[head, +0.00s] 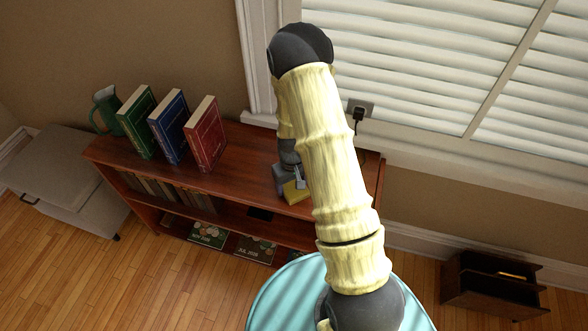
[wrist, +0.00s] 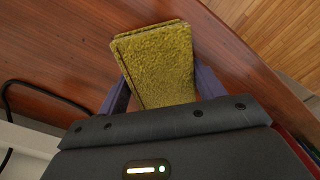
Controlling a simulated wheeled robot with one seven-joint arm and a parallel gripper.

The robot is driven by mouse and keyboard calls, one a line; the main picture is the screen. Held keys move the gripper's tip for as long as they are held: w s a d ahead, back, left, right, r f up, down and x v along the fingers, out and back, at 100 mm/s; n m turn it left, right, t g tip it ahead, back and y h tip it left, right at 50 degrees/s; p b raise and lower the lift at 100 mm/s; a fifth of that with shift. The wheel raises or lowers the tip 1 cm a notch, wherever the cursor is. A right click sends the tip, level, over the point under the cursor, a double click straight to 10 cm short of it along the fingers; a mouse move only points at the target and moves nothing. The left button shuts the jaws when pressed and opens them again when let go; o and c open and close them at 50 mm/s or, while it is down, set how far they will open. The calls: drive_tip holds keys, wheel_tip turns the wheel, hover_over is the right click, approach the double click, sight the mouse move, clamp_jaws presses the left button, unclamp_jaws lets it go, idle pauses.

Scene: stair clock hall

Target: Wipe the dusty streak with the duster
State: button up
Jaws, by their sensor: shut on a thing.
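My gripper (wrist: 156,82) is shut on the duster (wrist: 160,55), a fuzzy yellow-green block held between two purple fingers in the wrist view. In the head view the duster (head: 295,192) shows as a small yellow piece at the right part of the red-brown shelf top (head: 245,165), partly hidden by my arm. The duster is at or just above the shelf top; I cannot tell whether it touches. No dusty streak can be made out on the visible wood; my arm and the duster hide part of the top.
Green, blue (head: 168,128) and red (head: 206,135) books and a green jug (head: 105,110) stand on the left of the shelf top. A black cord runs from a wall outlet (head: 360,108) behind the shelf's right end. The top between the red book and my gripper looks clear.

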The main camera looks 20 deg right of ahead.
sight(291, 183)
drive_tip(key=shift+a+r+p, duration=0.1)
drive_tip(key=shift+r+p, duration=2.3)
drive_tip(key=shift+r, duration=1.55)
drive_tip(key=shift+w+f, duration=0.15)
drive_tip(key=shift+w+a+f+b, duration=0.1)
drive_tip(key=shift+w+f+b, duration=0.15)
drive_tip(key=shift+b, duration=0.4)
drive_tip(key=shift+f+b, duration=0.1)
drive_tip(key=shift+b, duration=0.35)
drive_tip(key=shift+s+r+b, duration=0.25)
drive_tip(key=shift+s+b, duration=0.15)
drive_tip(key=shift+b, duration=0.15)
drive_tip(key=shift+s+r, duration=0.1)
